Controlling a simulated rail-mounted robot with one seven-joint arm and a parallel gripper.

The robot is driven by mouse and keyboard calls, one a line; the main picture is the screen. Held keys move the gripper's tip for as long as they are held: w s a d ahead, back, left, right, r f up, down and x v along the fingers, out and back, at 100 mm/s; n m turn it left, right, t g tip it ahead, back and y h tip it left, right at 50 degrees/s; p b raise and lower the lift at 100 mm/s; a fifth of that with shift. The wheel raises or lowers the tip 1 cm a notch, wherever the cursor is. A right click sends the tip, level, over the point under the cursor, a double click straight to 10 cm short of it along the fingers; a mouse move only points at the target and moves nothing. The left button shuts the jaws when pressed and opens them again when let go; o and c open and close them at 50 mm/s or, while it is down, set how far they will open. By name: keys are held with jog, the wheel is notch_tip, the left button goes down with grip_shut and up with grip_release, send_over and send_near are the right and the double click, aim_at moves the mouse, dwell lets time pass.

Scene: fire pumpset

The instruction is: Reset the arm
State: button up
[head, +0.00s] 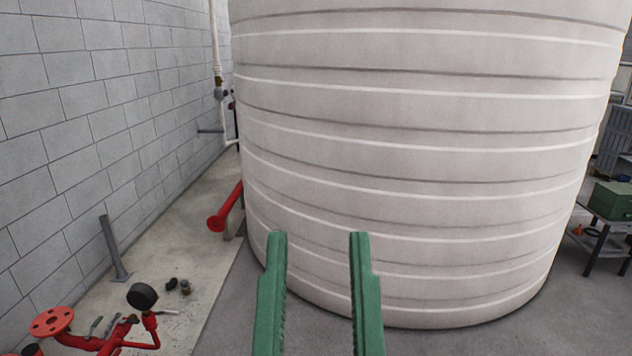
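My gripper (318,240) shows at the bottom middle of the head view as two green fingers. The fingers stand apart with nothing between them, and the tank wall and grey floor show through the gap. The fingers point up and away from the camera. The rest of my arm is out of view.
A large ribbed white tank (420,150) fills the middle and right. A block wall (80,120) runs along the left. Red piping with a gauge (142,296) stands at the lower left, a red flanged pipe (225,212) beside the tank. A green box (610,200) sits far right.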

notch_tip(320, 180, up, 16)
jog(key=p, duration=1.2)
jog(key=shift+w+a+f, duration=0.2)
jog(key=shift+f, duration=0.1)
